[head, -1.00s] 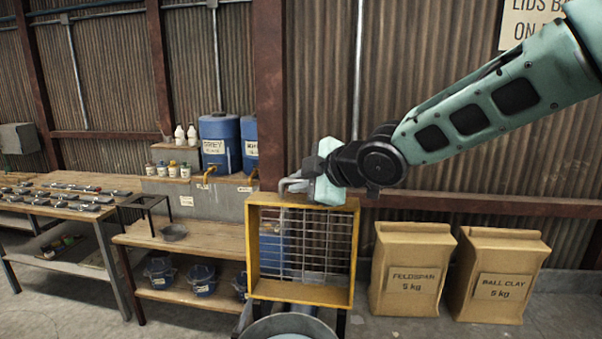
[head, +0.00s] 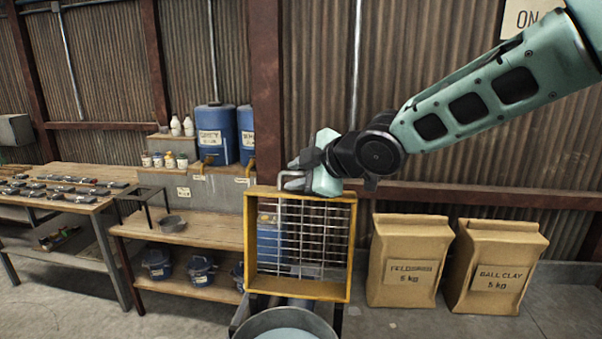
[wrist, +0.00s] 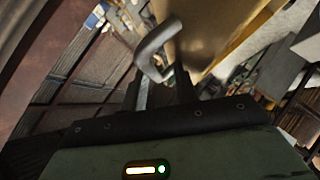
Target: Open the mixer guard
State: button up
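The mixer guard (head: 349,245), a yellow frame with a wire grid, stands upright at the back of the mixer bowl (head: 247,327) in the head view. A grey loop handle (head: 282,178) sits at its top left edge. My gripper (head: 297,165) is at that handle, just above the guard's top bar. The exact contact between fingers and handle is partly hidden.
A feldspar bag (head: 405,260) and a ball clay bag (head: 495,265) stand on the floor to the right. A wooden shelf (head: 205,232) with tubs and blue barrels (head: 216,130) is left of the guard. A tool table (head: 95,180) stands farther left.

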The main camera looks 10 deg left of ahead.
jog(key=shift+s+d, duration=0.1)
jog(key=p+v, duration=0.7)
jog(key=v, duration=1)
jog(key=s+d+f+m+g+h+b, duration=0.1)
jog(key=s+d+f+m+h+b, duration=0.15)
jog(key=s+f+b, duration=0.55)
jog(key=s+d+f+m+g+h+b, duration=0.2)
jog(key=f+m+h+b, duration=0.15)
jog(key=f, duration=0.75)
jog(key=s+d+f+m+g+h+b, duration=0.1)
jog(key=s+d+f+m+h+b, duration=0.25)
jog(key=f, duration=0.65)
jog(key=s+d+f+m+g+b, duration=0.2)
jog(key=s+f+b, duration=0.4)
jog(key=s, duration=0.5)
jog(key=shift+s+m+g+b, duration=0.3)
jog(key=shift+m+g, duration=0.5)
jog(key=shift+m, duration=0.45)
jog(key=shift+y, duration=0.25)
